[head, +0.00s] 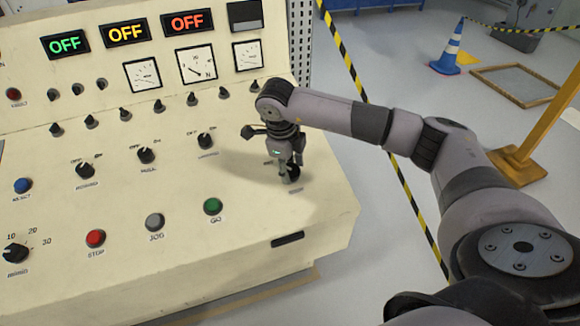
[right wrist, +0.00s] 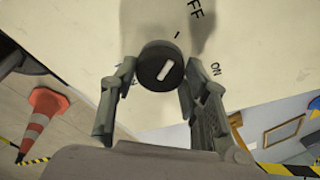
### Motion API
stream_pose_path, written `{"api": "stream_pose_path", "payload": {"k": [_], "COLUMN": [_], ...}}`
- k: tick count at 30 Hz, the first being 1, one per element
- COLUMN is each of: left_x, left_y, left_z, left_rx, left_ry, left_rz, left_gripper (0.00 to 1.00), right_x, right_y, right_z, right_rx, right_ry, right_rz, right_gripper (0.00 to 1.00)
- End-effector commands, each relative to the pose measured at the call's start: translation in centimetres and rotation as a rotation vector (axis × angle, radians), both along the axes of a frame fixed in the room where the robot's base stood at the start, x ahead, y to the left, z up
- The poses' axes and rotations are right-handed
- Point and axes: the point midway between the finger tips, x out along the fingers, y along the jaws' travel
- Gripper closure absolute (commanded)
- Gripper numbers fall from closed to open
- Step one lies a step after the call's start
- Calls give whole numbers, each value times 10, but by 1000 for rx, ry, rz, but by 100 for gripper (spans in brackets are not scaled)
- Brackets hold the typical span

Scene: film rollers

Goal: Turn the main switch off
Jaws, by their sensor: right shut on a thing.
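The main switch is a round black knob (head: 294,174) near the right edge of the sloped cream control panel (head: 250,270). My right gripper (head: 289,170) points down onto it and partly hides it. In the right wrist view, the fingers of my right gripper (right wrist: 157,78) are on both sides of the knob (right wrist: 150,58), shut on it. The knob's white mark slants up and right, roughly toward the tick under the OFF label (right wrist: 195,8). The ON label (right wrist: 215,69) is to its right. My left gripper is not in view.
Other black knobs (head: 146,155), a red STOP button (head: 96,238), a grey JOG button (head: 155,222) and a green GO button (head: 212,206) are on the panel. Three displays above read OFF, including a red one (head: 188,22). A yellow post (head: 545,120) stands right.

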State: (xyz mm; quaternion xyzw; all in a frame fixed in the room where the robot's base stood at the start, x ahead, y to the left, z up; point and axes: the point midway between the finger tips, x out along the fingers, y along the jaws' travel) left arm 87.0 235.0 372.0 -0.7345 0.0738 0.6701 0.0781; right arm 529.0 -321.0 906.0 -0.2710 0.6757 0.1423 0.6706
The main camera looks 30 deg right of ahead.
Motion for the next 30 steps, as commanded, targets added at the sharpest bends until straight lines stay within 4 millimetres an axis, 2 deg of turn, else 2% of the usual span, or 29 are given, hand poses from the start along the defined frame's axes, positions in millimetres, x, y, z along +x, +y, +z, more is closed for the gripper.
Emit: {"api": "stream_pose_path", "payload": {"k": [5,6,14,24,26,30], "left_x": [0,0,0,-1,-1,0], "left_y": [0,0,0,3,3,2], "left_z": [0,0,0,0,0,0], "left_rx": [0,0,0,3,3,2], "left_ry": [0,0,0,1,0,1], "left_rz": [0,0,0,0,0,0], "left_gripper": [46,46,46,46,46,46], "right_x": [1,1,0,0,1,0], "right_y": [0,0,0,0,1,6], "right_z": [1,1,1,3,7,30], "right_rx": [0,0,0,0,0,2], "right_ry": [-3,-3,-1,-1,-2,-6], "right_rz": [2,2,0,0,0,2], "right_gripper": [86,55,38,38,38,38]}}
